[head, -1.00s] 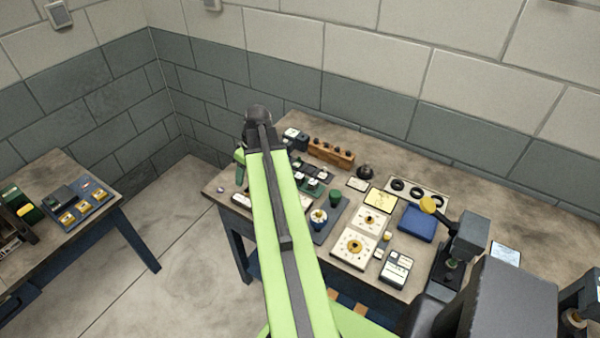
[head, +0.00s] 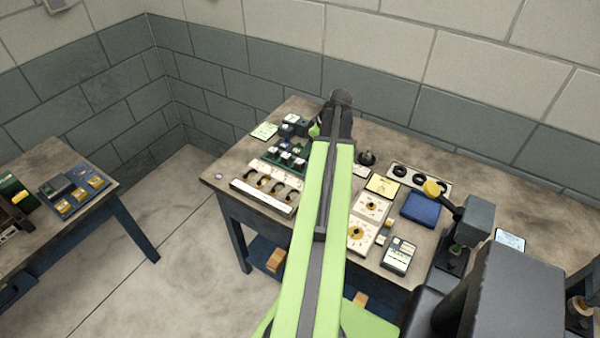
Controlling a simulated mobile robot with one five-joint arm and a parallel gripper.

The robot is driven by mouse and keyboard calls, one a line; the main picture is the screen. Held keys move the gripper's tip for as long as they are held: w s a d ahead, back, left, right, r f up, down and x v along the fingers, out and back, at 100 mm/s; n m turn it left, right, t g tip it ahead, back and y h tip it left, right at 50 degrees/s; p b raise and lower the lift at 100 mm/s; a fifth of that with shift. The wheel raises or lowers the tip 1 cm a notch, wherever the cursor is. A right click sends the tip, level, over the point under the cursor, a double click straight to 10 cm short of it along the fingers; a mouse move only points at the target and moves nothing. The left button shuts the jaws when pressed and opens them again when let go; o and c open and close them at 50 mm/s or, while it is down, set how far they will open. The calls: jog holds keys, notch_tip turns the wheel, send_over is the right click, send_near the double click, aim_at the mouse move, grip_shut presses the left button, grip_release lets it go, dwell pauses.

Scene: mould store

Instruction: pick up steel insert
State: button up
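No thing in the head view can be surely told as the steel insert. A small round pale metallic piece (head: 218,176) lies alone near the left corner of the workbench (head: 225,165). My gripper (head: 335,115) is at the far end of my green arm, over the back part of the bench, right of the green board. Its fingers are hidden behind the arm's end, so its opening and anything in it cannot be seen. The arm covers a strip of the bench below it.
A green board with blocks (head: 286,155) and a white strip with several rings (head: 263,194) are left of my arm. Dial panels (head: 372,206), a blue pad (head: 421,209) and a dark press (head: 470,225) stand right. A second table (head: 50,160) is far left.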

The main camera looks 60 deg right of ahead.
aim_at(300, 161)
jog(key=b+x, duration=0.3)
jog(key=x, duration=0.1)
jog(key=shift+f, duration=0.45)
jog(key=shift+w+f, duration=0.2)
jog(key=b+x, duration=0.5)
jog(key=shift+f, duration=0.1)
jog(key=shift+w, duration=0.1)
jog(key=shift+c, duration=0.2)
grip_shut()
